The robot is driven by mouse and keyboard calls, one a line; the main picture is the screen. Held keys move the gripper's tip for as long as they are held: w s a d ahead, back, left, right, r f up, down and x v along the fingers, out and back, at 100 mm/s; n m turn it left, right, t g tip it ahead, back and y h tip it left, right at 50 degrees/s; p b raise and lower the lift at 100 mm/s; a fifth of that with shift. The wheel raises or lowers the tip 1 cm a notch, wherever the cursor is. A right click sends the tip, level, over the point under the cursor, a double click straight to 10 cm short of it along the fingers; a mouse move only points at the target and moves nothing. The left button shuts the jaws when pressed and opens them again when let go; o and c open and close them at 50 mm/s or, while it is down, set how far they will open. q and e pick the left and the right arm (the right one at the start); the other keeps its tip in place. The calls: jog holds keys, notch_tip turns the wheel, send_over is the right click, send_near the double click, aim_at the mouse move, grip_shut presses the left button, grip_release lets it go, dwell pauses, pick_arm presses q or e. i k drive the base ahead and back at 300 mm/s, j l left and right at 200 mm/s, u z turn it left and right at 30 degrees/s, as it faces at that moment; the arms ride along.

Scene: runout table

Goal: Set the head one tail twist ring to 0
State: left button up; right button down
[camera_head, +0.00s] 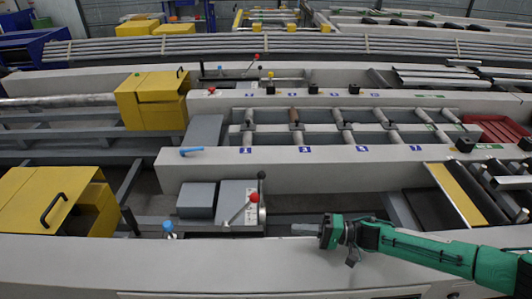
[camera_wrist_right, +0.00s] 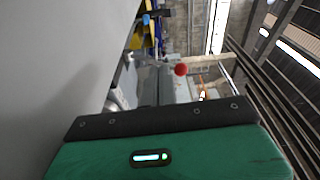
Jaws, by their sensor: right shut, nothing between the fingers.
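My right gripper (camera_head: 305,229) reaches in from the right over the front beam, its fingers shut and pointing left with nothing between them. To its left stands a grey control box (camera_head: 237,193) with a white marked plate (camera_head: 252,210), a red-ball lever (camera_head: 254,197) and a black-knobbed lever (camera_head: 262,175). The fingertips are apart from them. The red ball (camera_wrist_right: 181,69) also shows in the right wrist view, beyond the dark gripper edge. A small blue-topped fitting (camera_head: 168,228) stands further left. I cannot make out which part is the twist ring or its setting. My left gripper is not in view.
Yellow covers (camera_head: 60,199) stand at the left, with another yellow housing (camera_head: 152,100) behind. A long pale beam (camera_head: 340,160) with numbered blue labels runs behind the control box. The front beam (camera_head: 200,262) is bare to the left of my arm.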

aim_at(261, 175)
jog(key=i, duration=0.9)
